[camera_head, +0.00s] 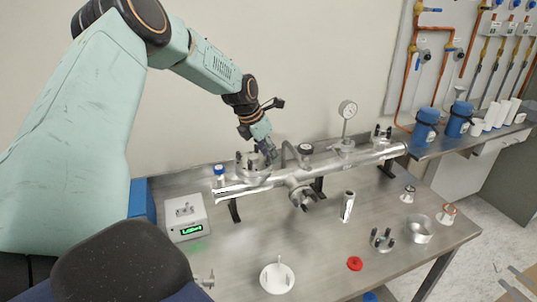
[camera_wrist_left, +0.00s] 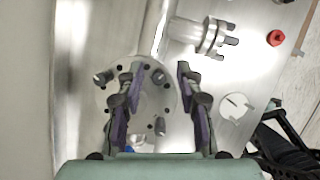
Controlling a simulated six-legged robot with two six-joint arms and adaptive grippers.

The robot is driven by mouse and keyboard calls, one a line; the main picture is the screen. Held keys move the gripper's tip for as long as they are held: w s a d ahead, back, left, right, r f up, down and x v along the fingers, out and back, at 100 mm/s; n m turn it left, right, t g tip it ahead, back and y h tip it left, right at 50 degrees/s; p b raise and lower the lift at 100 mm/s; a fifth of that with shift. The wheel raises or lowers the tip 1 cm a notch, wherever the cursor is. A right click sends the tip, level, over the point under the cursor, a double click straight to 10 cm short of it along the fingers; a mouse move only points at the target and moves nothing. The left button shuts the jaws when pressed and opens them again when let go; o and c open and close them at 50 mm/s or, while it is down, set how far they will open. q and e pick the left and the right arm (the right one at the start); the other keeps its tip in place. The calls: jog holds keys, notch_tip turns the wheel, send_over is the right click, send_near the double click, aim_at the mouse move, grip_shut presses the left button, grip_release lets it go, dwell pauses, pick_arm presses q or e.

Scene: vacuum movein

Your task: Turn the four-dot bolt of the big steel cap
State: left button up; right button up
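The big steel cap (camera_head: 253,178) sits on top of the left part of the horizontal steel tube (camera_head: 293,177), with dark-ended bolts standing on it. In the left wrist view its round flange (camera_wrist_left: 126,100) faces the camera with several bolts around the edge. My left gripper (camera_head: 268,150) is low over the cap. Its two fingers (camera_wrist_left: 160,70) are apart, and one bolt (camera_wrist_left: 158,76) shows between the fingertips; I cannot tell whether they touch it. The dot marks on the bolts are too small to read. My right gripper is in neither view.
A bolted flange (camera_head: 301,190) faces the front.

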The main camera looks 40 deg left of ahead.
pick_arm(q)
jog(key=shift+s+a+r, duration=0.1)
jog(key=shift+s+a, duration=0.1)
jog(key=shift+s, duration=0.15)
jog(key=shift+c, duration=0.6)
jog(key=shift+w+d, duration=0.15)
jog(key=shift+w, duration=0.15)
jog(key=c, duration=0.4)
jog(key=shift+s, duration=0.1)
grip_shut()
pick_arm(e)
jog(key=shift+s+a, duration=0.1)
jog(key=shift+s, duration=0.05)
